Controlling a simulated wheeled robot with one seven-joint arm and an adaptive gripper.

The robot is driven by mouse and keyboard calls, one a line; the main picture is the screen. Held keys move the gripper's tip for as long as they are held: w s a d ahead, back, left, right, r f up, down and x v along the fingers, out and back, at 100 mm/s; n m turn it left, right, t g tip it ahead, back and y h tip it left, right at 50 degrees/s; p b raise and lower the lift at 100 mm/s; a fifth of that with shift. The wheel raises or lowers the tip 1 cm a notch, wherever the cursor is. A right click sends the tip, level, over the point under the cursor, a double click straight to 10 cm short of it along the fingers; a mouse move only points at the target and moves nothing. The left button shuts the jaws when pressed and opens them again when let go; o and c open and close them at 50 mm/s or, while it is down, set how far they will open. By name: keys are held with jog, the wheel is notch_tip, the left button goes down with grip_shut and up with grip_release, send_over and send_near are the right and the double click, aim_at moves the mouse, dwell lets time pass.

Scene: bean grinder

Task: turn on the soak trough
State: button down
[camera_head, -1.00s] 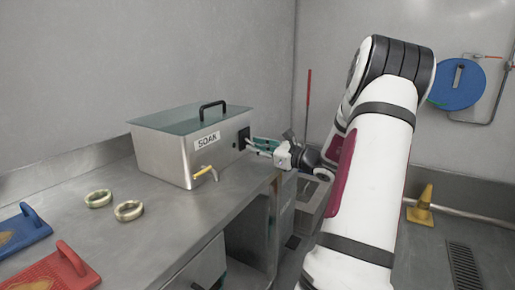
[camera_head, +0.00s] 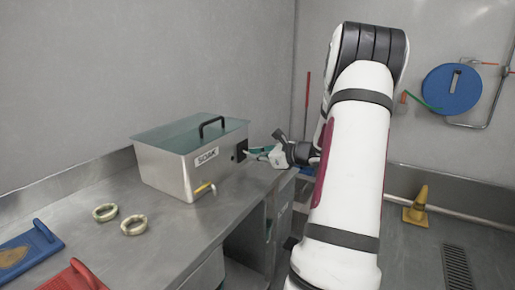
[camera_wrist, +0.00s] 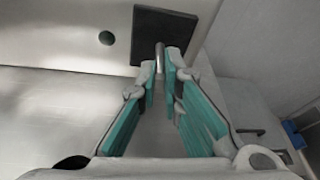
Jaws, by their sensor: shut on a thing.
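The soak trough (camera_head: 168,172) is a steel box with a greenish lid, a black lid handle and a SOAK label, on the steel counter. A small tap with a yellow handle (camera_head: 204,187) is low on its front. A black switch plate (camera_head: 241,150) is on its right end; it also shows in the wrist view (camera_wrist: 148,30). A metal lever (camera_wrist: 160,55) sticks out of the plate. My gripper (camera_wrist: 161,72) has its fingertips closed around the lever, close to the plate. In the head view my gripper (camera_head: 250,154) is at the trough's right end.
Two pale rings (camera_head: 134,225) lie on the counter (camera_head: 180,245) in front of the trough. A blue board (camera_head: 25,252) and a red-handled one (camera_head: 75,278) lie at the left. A yellow cone (camera_head: 417,207) stands on the floor at right, below a blue wall disc (camera_head: 452,90).

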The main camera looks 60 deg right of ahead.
jog(key=r+g+p, duration=0.1)
jog(key=p, duration=0.1)
jog(key=g+p, duration=0.2)
jog(key=p, duration=0.1)
jog(key=shift+r+p, duration=0.3)
jog(key=shift+r, duration=0.05)
jog(key=shift+r+g+p, duration=0.1)
jog(key=shift+g+p, duration=0.4)
jog(key=shift+p, duration=0.45)
jog(key=shift+w+p, duration=0.1)
jog(key=shift+p, duration=0.25)
jog(key=c, duration=1.8)
grip_release()
jog(key=shift+o, duration=0.2)
jog(key=v, duration=1.1)
jog(key=shift+s+a+r, duration=0.15)
jog(key=shift+s+r, duration=0.1)
jog(key=shift+r, duration=0.1)
